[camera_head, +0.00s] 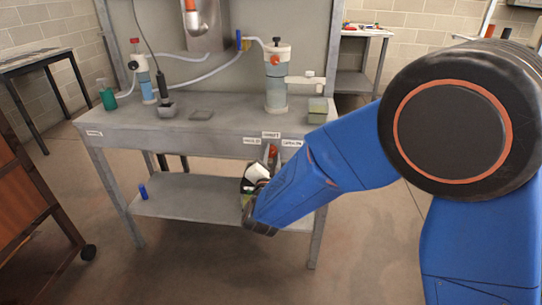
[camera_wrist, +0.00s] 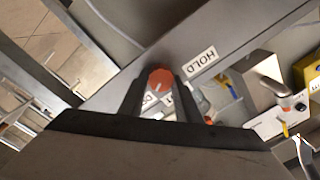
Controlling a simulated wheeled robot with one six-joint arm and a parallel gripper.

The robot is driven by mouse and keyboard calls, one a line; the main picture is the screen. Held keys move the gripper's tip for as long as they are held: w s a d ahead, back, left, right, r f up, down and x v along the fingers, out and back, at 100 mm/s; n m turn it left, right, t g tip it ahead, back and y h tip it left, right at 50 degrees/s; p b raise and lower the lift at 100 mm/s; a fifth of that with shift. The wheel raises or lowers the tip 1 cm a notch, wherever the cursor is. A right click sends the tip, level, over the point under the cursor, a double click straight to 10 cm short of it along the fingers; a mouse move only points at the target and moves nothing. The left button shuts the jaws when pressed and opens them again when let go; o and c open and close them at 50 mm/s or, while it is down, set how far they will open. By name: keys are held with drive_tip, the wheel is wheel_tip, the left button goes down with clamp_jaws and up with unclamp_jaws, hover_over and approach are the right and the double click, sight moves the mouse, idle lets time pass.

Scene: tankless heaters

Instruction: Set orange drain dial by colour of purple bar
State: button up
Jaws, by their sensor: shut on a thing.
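The orange drain dial (camera_wrist: 160,80) is round with a pale pointer line, and sits on the grey front edge of the bench. In the wrist view my gripper (camera_wrist: 160,92) has one dark finger on each side of the dial and is shut on it. In the head view my gripper (camera_head: 268,162) is at the bench's front edge, just below the white labels, and the dial (camera_head: 272,150) is partly covered. I cannot make out a purple bar in either view.
The grey bench (camera_head: 225,128) carries a clear cylinder with an orange knob (camera_head: 277,85), a blue-filled column (camera_head: 147,85), a green bottle (camera_head: 107,95) and hoses. A blue object (camera_head: 143,191) stands on the lower shelf (camera_head: 190,203). An orange-brown cart (camera_head: 25,200) is at left.

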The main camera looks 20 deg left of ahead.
drive_tip(key=o, duration=1.1)
drive_tip(key=shift+c, duration=0.2)
drive_tip(key=v, duration=1.7)
drive_tip(key=shift+s, duration=0.25)
drive_tip(key=shift+f, duration=0.1)
drive_tip(key=c, duration=0.3)
